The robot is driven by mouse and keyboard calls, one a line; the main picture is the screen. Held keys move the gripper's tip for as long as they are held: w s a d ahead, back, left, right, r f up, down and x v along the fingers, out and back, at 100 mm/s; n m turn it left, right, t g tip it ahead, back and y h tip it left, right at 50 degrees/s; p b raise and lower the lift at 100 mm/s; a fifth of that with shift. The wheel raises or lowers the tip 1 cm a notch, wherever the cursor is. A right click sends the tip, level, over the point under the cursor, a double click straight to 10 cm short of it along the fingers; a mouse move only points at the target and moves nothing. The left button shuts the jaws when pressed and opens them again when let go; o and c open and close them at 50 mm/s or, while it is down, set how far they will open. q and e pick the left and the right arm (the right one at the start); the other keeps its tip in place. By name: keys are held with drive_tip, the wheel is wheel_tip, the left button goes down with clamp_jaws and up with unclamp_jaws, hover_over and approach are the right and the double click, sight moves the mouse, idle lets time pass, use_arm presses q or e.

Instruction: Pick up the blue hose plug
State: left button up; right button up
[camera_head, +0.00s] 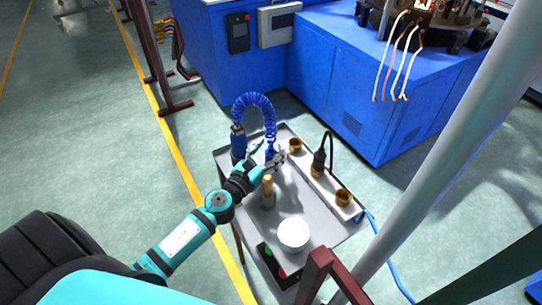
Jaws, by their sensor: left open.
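The blue coiled hose (254,98) arches up from a dark blue upright fitting (238,142) at the back left of a grey table. Its other end runs down to the blue hose plug (270,151), which is small and partly hidden near my fingers. My left gripper (267,157) reaches over the table from the left, with its open fingers close around or beside the plug. I cannot tell whether they touch it. My right gripper is not in view.
The grey table (311,223) also bears a brass-topped post (268,188), a white round container (293,235), brass fittings (343,197) and a black plug with a cable (319,160). A button box (271,264) sits at the front. Blue machines stand behind; a grey pole (447,146) rises at right.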

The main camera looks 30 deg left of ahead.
use_arm(q)
drive_tip(key=shift+s, duration=0.1)
drive_tip(key=shift+c, duration=0.8)
clamp_jaws()
